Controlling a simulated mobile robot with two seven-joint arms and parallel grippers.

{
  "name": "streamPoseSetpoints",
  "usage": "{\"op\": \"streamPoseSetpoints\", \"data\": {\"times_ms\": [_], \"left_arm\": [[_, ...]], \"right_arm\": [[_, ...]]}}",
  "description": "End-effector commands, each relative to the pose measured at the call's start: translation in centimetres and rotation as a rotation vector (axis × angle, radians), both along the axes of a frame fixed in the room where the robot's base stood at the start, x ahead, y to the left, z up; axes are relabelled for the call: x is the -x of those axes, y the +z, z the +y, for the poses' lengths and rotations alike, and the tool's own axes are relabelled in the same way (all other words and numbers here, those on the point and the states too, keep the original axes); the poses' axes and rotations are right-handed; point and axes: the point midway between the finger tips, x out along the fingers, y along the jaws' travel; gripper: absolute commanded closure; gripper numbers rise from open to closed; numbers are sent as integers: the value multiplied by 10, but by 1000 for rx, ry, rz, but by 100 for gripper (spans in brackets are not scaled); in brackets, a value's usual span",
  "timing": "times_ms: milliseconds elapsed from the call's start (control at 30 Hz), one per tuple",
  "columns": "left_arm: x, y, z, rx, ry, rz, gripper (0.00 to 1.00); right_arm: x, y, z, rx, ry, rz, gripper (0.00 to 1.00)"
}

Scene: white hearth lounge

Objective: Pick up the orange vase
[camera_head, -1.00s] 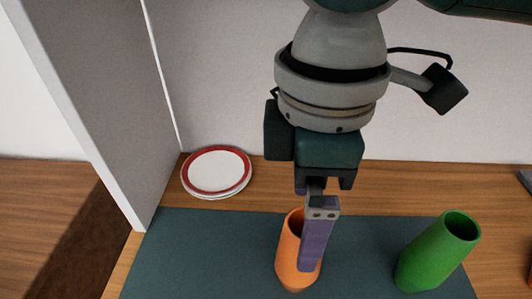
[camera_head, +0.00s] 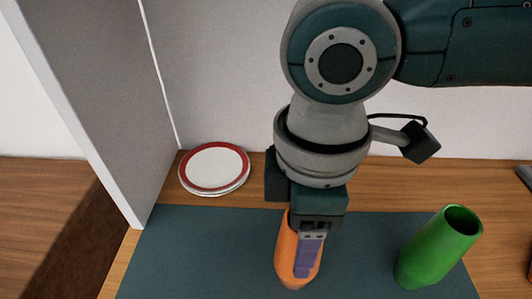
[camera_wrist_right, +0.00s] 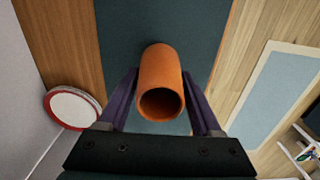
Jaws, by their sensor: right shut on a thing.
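The orange vase (camera_head: 284,252) stands on the dark teal mat (camera_head: 190,255) in the head view, below my right arm. In the right wrist view the vase (camera_wrist_right: 160,70) shows its open round mouth towards the camera. My right gripper (camera_head: 303,266) is low over the vase and shut on it, with one purple finger in front of it in the head view. In the right wrist view the purple fingers of the gripper (camera_wrist_right: 160,76) lie on both sides of the vase. The vase's upper part is partly hidden by the gripper in the head view. My left gripper is not in view.
A green vase (camera_head: 435,250) stands on the mat to the right, apart from the gripper. White plates with a red rim (camera_head: 214,167) lie stacked at the back left. A pale upright panel (camera_head: 95,110) edges the left side. The mat left of the orange vase is clear.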

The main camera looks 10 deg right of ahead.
Motion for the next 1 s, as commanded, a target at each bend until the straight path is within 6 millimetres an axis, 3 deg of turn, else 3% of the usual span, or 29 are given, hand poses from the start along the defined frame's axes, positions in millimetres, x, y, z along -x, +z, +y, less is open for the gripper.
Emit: {"op": "streamPoseSetpoints", "data": {"times_ms": [67, 533, 1000], "left_arm": [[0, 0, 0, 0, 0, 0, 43], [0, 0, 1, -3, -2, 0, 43], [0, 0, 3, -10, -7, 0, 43]], "right_arm": [[0, 0, 0, 0, 0, 0, 48], [0, 0, 0, 0, 0, 1, 100], [0, 0, 0, -1, 0, 0, 100]]}}
